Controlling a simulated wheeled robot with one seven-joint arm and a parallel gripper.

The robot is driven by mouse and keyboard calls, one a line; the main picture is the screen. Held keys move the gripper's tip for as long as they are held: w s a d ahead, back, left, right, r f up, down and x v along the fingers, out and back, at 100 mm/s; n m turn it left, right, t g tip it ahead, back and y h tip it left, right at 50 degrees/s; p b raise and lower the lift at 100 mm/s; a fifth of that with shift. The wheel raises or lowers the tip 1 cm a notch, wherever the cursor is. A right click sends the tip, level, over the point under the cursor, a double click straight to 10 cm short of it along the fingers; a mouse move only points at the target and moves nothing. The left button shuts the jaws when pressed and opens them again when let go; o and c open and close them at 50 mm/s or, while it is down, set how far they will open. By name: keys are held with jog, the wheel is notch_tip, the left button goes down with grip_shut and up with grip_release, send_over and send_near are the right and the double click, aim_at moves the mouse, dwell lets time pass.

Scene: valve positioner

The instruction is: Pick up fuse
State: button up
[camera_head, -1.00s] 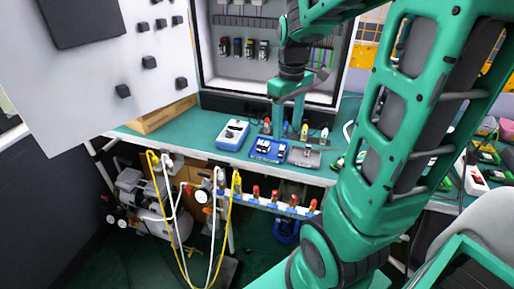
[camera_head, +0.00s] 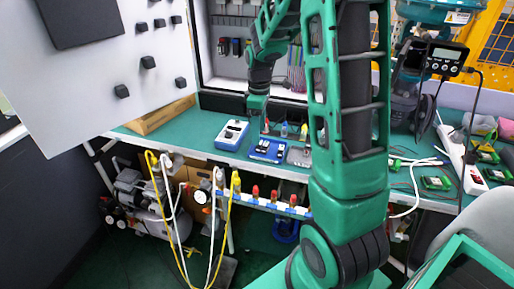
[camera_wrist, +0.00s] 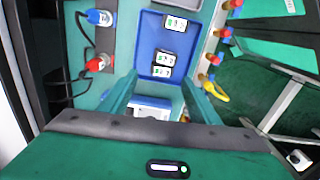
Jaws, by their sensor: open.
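A blue tray (camera_head: 254,155) lies on the green bench and holds small white pieces that look like fuses. In the wrist view the tray (camera_wrist: 146,45) shows one white labelled fuse (camera_wrist: 175,23) at its far end and two more close together, one of them a fuse (camera_wrist: 165,58) nearer my gripper. My gripper (camera_wrist: 160,84) is open and empty, its two green fingers pointing toward the tray. In the head view my gripper (camera_head: 257,106) hangs above the tray, its fingertips hard to make out. A white and blue piece (camera_wrist: 151,105) shows between the fingers, partly hidden.
A blue and white device (camera_head: 232,134) stands left of the tray. A grey tray (camera_head: 299,156) is right of it. An open cabinet (camera_head: 226,70) rises behind. Red-capped valves (camera_head: 273,197) line the bench front. Blue and red fittings, one red (camera_wrist: 96,64), show in the wrist view.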

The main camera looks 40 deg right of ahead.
aim_at(259, 146)
jog(key=shift+s+a+f, duration=0.1)
jog(key=shift+a+f, duration=0.05)
jog(key=shift+f, duration=2.5)
jog(key=c, duration=1.1)
